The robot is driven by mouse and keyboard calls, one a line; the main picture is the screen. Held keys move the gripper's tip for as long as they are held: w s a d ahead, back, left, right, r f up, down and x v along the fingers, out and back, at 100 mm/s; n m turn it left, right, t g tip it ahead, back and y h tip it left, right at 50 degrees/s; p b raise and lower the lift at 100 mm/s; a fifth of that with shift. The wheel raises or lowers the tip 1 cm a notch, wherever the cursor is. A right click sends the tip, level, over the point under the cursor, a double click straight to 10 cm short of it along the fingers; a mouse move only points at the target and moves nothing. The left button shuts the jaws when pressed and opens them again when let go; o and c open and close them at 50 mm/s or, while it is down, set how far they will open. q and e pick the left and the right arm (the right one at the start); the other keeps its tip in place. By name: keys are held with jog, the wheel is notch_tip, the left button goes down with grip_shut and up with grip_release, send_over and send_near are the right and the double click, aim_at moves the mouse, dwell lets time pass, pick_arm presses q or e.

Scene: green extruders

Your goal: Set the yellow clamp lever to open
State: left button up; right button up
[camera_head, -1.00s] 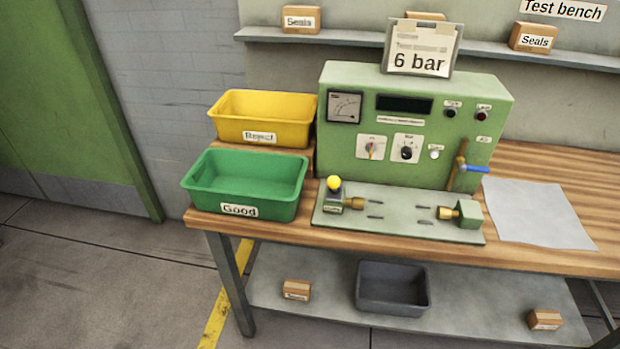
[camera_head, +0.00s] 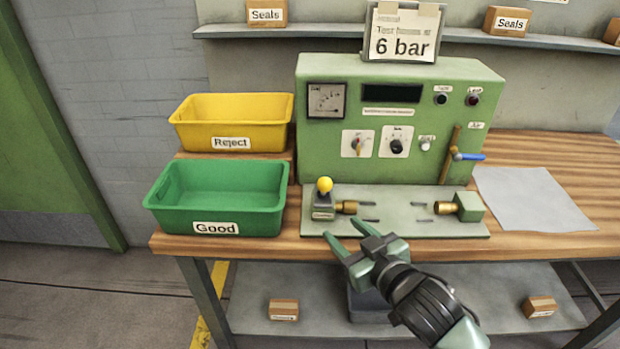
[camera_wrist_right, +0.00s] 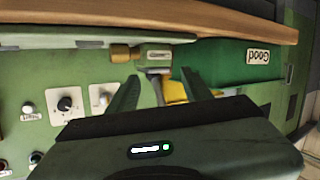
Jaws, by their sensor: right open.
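The yellow clamp lever (camera_head: 325,185) is a yellow ball knob on the left clamp block (camera_head: 323,206) of the green test fixture plate (camera_head: 400,222). My right gripper (camera_head: 347,231) is open and empty, in front of the fixture's front edge, a little below and right of the lever in the head view. In the right wrist view the open fingers (camera_wrist_right: 155,90) frame the clamp block (camera_wrist_right: 155,54), with yellow (camera_wrist_right: 175,90) showing between them, partly hidden by the gripper. Whether the fingers touch the lever cannot be seen, but they look apart from it. My left gripper is out of view.
The green Good bin (camera_head: 215,200) stands close left of the clamp, with the yellow Reject bin (camera_head: 232,122) behind. The green test panel (camera_head: 400,130) rises behind the plate. A blue-handled valve (camera_head: 468,156) and grey sheet (camera_head: 530,198) are at the right.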

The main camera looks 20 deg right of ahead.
aim_at(330, 189)
jog(key=w+r+y, duration=0.1)
jog(key=r, duration=0.1)
jog(key=w+r+n+t, duration=0.1)
jog(key=r, duration=0.2)
jog(key=w+a+r+t+y, duration=0.1)
jog(key=r, duration=0.1)
jog(key=shift+a+r+n+y, duration=0.1)
jog(key=shift+r+n+y, duration=0.05)
jog(key=shift+n+y, duration=0.15)
jog(key=p+x, duration=0.1)
jog(key=x, duration=0.6)
jog(key=shift+w, duration=0.2)
grip_shut()
dwell(0.5)
